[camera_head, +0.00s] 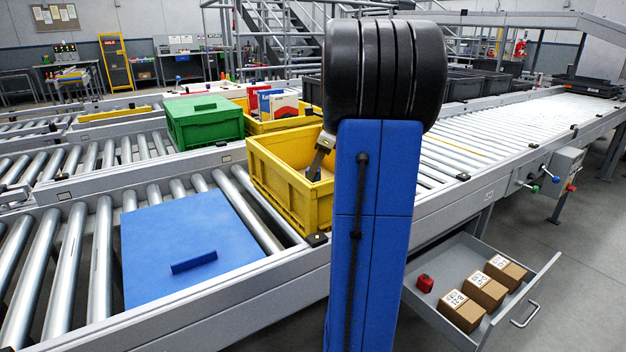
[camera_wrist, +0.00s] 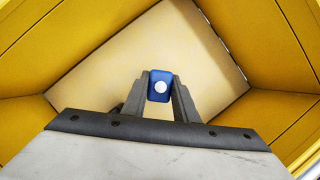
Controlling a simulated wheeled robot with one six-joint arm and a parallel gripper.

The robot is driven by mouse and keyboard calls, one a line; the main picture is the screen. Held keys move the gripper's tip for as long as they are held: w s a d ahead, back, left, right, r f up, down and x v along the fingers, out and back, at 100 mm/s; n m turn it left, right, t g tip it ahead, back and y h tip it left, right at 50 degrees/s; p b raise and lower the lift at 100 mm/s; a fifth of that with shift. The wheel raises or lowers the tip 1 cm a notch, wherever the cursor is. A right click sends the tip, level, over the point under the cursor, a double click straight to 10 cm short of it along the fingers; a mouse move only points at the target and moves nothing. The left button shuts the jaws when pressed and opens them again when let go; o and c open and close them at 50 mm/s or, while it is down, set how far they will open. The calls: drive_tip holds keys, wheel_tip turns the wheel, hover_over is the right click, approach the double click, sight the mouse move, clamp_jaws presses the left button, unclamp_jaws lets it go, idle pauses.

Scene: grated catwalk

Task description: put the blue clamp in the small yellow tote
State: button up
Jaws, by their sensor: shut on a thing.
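The small yellow tote (camera_head: 287,196) stands on the roller conveyor near the middle of the head view. In the wrist view its yellow walls (camera_wrist: 45,42) surround my gripper and its pale floor (camera_wrist: 205,65) lies below. My gripper (camera_wrist: 160,90) is shut on the blue clamp (camera_wrist: 160,80), which shows a round white spot, and points down into the tote. I cannot tell whether the clamp touches the floor. In the head view my gripper (camera_head: 313,174) is partly in the tote, and my arm hides the tote's right side and the clamp.
A blue lid with a handle (camera_head: 185,240) lies on the rollers at left. A green lidded tote (camera_head: 203,122) and another yellow tote (camera_head: 258,124) with boxes stand behind. An open drawer (camera_head: 540,275) at lower right holds brown boxes (camera_head: 483,288) and a red item (camera_head: 425,283).

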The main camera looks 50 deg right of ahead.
drive_tip(key=shift+f, duration=1.4)
drive_tip(key=shift+f, duration=0.1)
drive_tip(key=o, duration=1.1)
drive_tip(key=shift+c, duration=0.2)
drive_tip(key=v, duration=1.2)
drive_tip(key=shift+d, duration=0.1)
